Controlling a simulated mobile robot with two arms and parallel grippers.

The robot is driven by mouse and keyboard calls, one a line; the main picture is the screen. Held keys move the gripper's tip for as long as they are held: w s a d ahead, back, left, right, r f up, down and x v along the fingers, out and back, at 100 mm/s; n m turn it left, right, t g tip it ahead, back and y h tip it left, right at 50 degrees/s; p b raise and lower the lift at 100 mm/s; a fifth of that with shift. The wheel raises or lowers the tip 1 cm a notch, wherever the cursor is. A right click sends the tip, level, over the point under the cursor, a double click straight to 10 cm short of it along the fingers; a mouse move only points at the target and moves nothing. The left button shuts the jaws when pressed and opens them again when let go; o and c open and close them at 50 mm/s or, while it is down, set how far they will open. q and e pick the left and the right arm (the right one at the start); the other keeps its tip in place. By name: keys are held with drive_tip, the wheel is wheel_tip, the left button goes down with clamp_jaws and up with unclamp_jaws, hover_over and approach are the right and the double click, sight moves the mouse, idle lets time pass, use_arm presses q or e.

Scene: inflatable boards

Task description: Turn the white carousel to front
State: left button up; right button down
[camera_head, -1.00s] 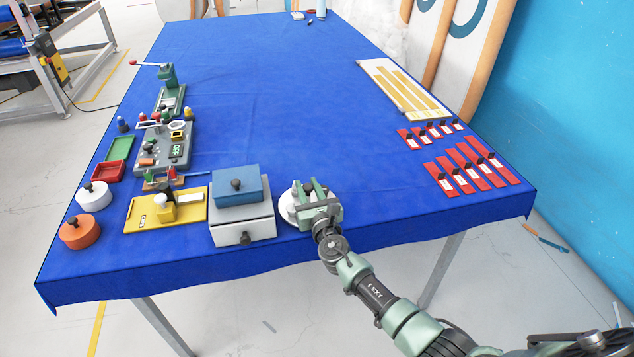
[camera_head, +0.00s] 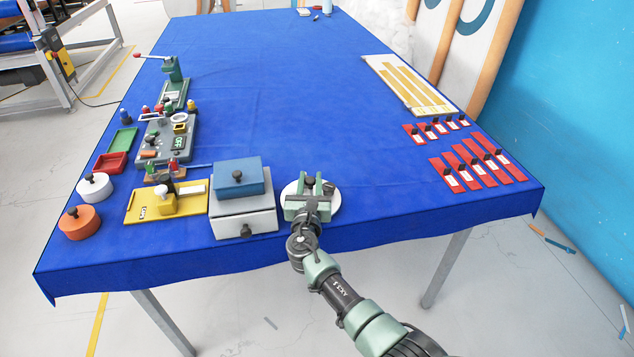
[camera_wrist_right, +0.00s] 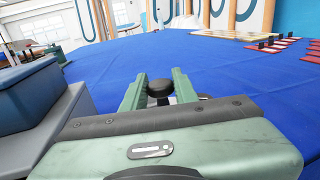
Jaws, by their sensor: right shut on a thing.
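The white carousel (camera_head: 331,203) is a round white disc near the front edge of the blue table, partly hidden under my right gripper. My right gripper (camera_head: 311,183) is over it, with its fingers on either side of a dark knob. In the right wrist view the dark round knob (camera_wrist_right: 159,88) sits between the two green fingers (camera_wrist_right: 158,92), and the gripper is shut on it. The disc itself is hidden behind the gripper body in that view. My left gripper does not show.
A blue box (camera_head: 238,178) on a white drawer box (camera_head: 245,219) stands close to the left of the carousel. Red labelled pieces (camera_head: 478,165) and a cream board (camera_head: 408,86) lie at the right. The table middle (camera_head: 300,95) is clear.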

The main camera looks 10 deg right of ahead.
idle(0.4)
drive_tip(key=c, duration=1.1)
unclamp_jaws()
drive_tip(key=v, duration=0.7)
drive_tip(key=shift+s+a, duration=0.15)
drive_tip(key=shift+s, duration=0.2)
